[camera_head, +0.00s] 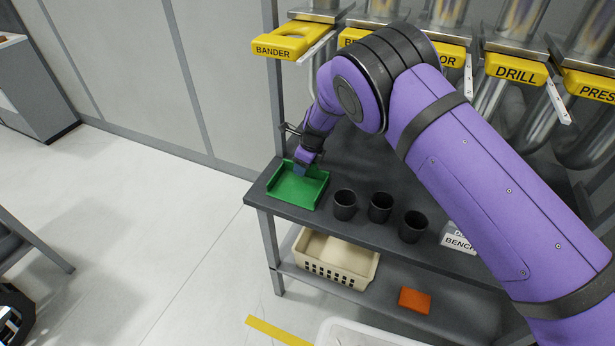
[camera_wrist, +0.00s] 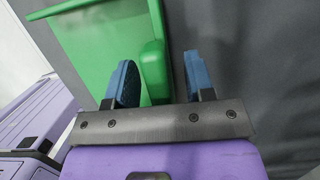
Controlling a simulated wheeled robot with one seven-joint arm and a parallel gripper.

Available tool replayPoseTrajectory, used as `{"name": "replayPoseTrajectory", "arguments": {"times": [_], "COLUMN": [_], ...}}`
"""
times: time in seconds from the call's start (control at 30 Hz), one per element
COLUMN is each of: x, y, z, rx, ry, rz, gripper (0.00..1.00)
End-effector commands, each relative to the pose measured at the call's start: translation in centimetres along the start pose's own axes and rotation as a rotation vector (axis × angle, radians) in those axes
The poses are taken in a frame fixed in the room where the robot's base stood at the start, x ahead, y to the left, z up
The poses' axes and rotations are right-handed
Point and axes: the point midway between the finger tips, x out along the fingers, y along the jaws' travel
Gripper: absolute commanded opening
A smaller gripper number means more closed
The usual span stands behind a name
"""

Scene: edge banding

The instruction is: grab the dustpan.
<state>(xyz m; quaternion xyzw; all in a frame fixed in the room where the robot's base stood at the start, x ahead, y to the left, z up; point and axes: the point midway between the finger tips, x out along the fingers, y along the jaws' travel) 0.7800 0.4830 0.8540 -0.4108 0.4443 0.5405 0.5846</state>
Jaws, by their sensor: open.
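The green dustpan (camera_head: 297,190) lies on the left end of the dark upper shelf. In the wrist view its green tray (camera_wrist: 95,45) fills the upper left, and its rounded green handle (camera_wrist: 154,70) points down between my fingers. My gripper (camera_head: 302,164) is at the dustpan's back edge. In the wrist view the two blue fingers of my gripper (camera_wrist: 162,80) are apart, one on each side of the handle. The left finger is close to the handle; a gap shows on the right. I cannot tell whether either finger touches it.
Several black cups, one of them here (camera_head: 344,204), stand right of the dustpan on the shelf (camera_head: 330,231). Below are a cream basket (camera_head: 336,258) and an orange block (camera_head: 415,300). Yellow-labelled pipe gates, such as BANDER (camera_head: 292,40), hang above.

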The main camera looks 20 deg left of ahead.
Motion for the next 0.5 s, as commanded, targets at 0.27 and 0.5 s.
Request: {"name": "replayPoseTrajectory", "arguments": {"times": [0.27,0.5], "x": [-0.05,-0.08], "y": [-0.04,-0.05], "z": [-0.04,-0.03], "rx": [0.000,0.000], "ry": [0.000,0.000], "rz": [0.000,0.000], "gripper": [0.17,0.00]}}
